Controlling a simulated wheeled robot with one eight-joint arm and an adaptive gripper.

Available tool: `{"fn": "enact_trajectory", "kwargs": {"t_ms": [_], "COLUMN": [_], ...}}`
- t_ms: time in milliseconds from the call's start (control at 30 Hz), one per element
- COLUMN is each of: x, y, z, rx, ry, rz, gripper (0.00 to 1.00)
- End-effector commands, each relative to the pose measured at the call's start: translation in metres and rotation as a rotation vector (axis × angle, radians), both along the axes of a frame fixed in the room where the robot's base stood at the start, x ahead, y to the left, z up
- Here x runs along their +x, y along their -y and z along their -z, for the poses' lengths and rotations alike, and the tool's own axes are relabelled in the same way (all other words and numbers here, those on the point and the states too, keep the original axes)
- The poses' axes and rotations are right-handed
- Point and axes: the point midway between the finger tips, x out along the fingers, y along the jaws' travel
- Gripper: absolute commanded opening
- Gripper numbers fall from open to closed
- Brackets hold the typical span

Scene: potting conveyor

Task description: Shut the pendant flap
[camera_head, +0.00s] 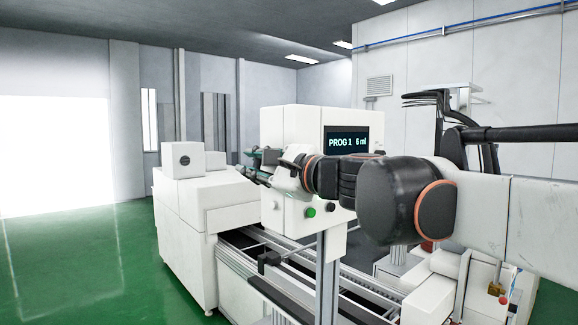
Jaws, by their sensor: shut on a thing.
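My arm reaches in from the right edge, across the front of a white control box (303,124). My gripper (252,172) is at the arm's far end, left of the box. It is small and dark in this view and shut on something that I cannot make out. I cannot pick out the pendant flap for certain. My arm hides part of the box front.
A long white machine body (185,225) stands left of the box. Conveyor rails (250,262) run below the box toward the front. A grey upright post (327,275) stands in front. Black cables and a stand are at right. The green floor (90,260) at left is clear.

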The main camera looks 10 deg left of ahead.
Motion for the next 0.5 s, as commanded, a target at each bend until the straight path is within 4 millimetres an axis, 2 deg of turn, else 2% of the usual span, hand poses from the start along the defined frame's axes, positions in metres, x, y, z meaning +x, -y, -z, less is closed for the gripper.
{"fn": "enact_trajectory", "kwargs": {"t_ms": [500], "x": [-0.0001], "y": [-0.0006], "z": [-0.0011], "rx": [-0.012], "ry": [0.016], "rz": [0.001], "gripper": [0.0]}}
